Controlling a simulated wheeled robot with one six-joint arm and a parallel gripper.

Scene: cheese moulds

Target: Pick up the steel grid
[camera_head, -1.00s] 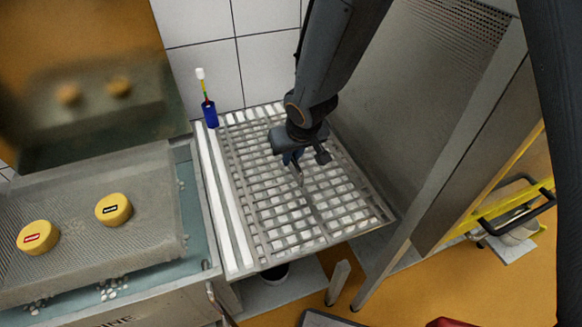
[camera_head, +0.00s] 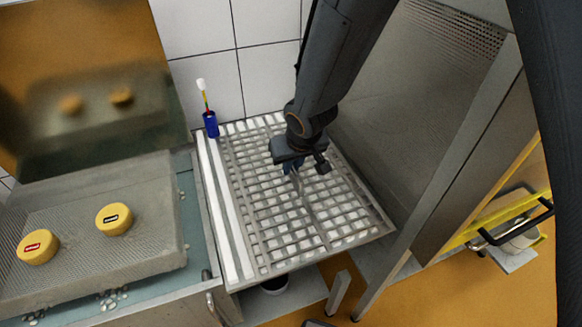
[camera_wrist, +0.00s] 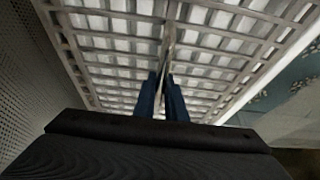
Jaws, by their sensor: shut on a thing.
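The steel grid (camera_head: 274,225) is a flat grey lattice lying over a white slatted rack in the head view. It fills the upper part of the wrist view (camera_wrist: 110,45), with a raised middle bar running away from me. My gripper (camera_head: 299,178) is over the grid's middle and points down. In the wrist view its two blue fingers (camera_wrist: 161,98) are close together on either side of the middle bar, shut on it. Any gap under the grid cannot be made out.
A blue bottle with a brush (camera_head: 210,123) stands behind the rack. A steel cabinet wall (camera_head: 425,110) rises close on the right. A yellow trolley (camera_head: 515,222) is beyond it.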

